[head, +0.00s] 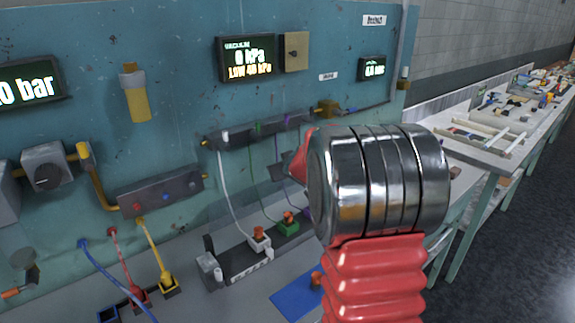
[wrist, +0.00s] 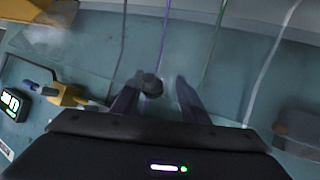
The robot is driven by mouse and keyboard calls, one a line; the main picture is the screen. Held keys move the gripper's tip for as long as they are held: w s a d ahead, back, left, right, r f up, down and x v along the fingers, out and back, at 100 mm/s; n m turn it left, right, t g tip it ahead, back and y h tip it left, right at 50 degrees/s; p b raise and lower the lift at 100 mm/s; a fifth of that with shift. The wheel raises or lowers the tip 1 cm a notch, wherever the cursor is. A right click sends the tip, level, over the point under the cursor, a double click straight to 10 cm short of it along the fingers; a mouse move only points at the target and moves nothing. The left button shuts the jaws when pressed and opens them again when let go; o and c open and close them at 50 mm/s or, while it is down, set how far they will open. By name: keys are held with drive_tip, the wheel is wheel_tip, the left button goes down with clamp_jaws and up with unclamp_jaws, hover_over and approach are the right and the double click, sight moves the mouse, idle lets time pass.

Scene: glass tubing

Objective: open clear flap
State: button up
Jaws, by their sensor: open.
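In the wrist view my gripper (wrist: 158,82) is open, its two dark fingers pointing at the teal panel. A small dark knob-like part (wrist: 150,86) shows between the fingertips, close to the purple tube. I cannot tell whether the fingers touch it.
Purple (wrist: 163,45), green (wrist: 213,45) and white (wrist: 270,60) tubes run near the gripper. A brass fitting (wrist: 66,95) is at the left. In the head view, a manifold bar (head: 255,132) sits under the vacuum display (head: 247,58). Coloured connectors stand on the bench below.

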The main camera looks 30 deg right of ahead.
drive_tip(key=shift+d+r, duration=0.1)
drive_tip(key=shift+r, duration=0.05)
drive_tip(key=shift+s+r, duration=0.45)
drive_tip(key=shift+s, duration=0.15)
drive_tip(key=v, duration=1.2)
drive_tip(key=shift+a+f, duration=0.15)
drive_tip(key=shift+a, duration=0.15)
drive_tip(key=shift+s, duration=0.15)
drive_tip(key=shift+c, duration=0.6)
